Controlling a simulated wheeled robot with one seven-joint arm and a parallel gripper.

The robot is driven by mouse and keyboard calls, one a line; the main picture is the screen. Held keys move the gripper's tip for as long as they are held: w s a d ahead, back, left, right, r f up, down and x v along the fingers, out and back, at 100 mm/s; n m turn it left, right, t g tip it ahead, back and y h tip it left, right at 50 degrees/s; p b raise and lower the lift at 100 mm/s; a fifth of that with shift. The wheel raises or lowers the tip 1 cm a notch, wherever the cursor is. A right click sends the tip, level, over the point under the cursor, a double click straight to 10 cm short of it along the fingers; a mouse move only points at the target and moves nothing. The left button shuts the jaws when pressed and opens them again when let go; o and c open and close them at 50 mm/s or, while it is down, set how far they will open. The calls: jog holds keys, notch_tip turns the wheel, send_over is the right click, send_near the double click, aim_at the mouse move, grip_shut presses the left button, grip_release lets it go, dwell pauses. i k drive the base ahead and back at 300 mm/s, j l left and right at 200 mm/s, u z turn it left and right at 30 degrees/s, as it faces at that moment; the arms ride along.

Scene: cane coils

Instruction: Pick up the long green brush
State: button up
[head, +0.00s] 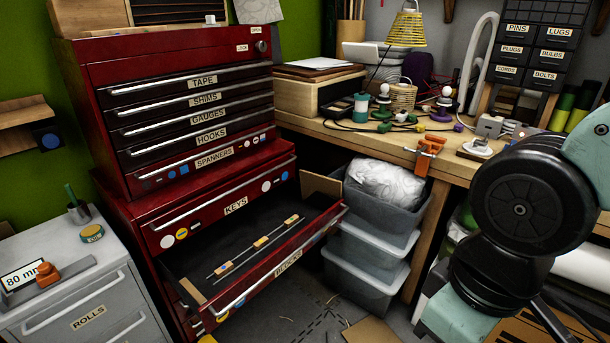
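I cannot make out a long green brush for certain. A thin green stick (69,191) stands tilted in a small metal cup (78,211) on the grey cabinet at the left; it is too small to tell whether it is a brush. My arm's black and mint links fill the right side. My gripper is not in view.
The grey cabinet (92,312) also carries an orange tape dispenser (48,273) and a round tin (92,233). The pulled-out drawer juts over the floor. Stacked clear bins (362,262) stand beside it under the cluttered wooden bench (455,166). Cardboard (370,331) lies on the floor.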

aim_at(67, 187)
jog(key=u, duration=1.6)
